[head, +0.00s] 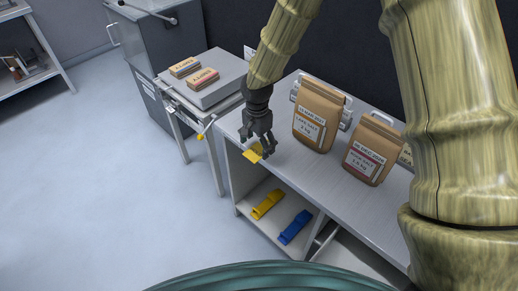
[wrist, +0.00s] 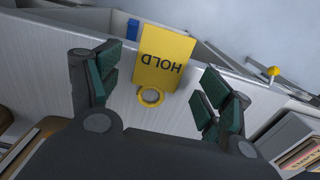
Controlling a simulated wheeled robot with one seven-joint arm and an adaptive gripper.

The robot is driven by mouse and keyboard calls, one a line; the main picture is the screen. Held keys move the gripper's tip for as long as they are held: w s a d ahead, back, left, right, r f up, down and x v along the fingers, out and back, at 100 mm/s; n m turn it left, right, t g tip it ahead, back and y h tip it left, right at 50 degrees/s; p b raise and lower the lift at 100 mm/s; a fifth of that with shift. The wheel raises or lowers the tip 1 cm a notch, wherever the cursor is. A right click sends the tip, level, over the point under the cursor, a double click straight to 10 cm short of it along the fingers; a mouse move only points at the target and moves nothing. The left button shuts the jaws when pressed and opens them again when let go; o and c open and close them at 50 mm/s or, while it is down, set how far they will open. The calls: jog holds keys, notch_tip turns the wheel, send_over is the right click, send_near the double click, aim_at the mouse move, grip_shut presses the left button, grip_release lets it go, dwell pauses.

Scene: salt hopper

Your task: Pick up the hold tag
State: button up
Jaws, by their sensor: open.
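The hold tag (wrist: 163,58) is a flat yellow tag with the word HOLD and a ring at one end. In the wrist view it lies on the grey bench top, reaching to the bench edge. In the head view the tag (head: 253,153) shows at the front left of the bench, partly hidden by my gripper. My gripper (head: 262,148) is open above the tag. In the wrist view the fingers of my gripper (wrist: 160,98) stand either side of the tag's ring end, apart from it, with nothing between them touching.
Brown paper salt bags (head: 318,117) stand on the bench to the right. A yellow scoop (head: 267,204) and a blue scoop (head: 295,227) lie on the shelf below. A grey platform (head: 213,92) with small boxes stands left. The floor (head: 110,200) at left is clear.

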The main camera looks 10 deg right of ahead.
jog(key=shift+f, duration=0.75)
jog(key=shift+f, duration=0.2)
dwell(0.4)
jog(key=c, duration=0.9)
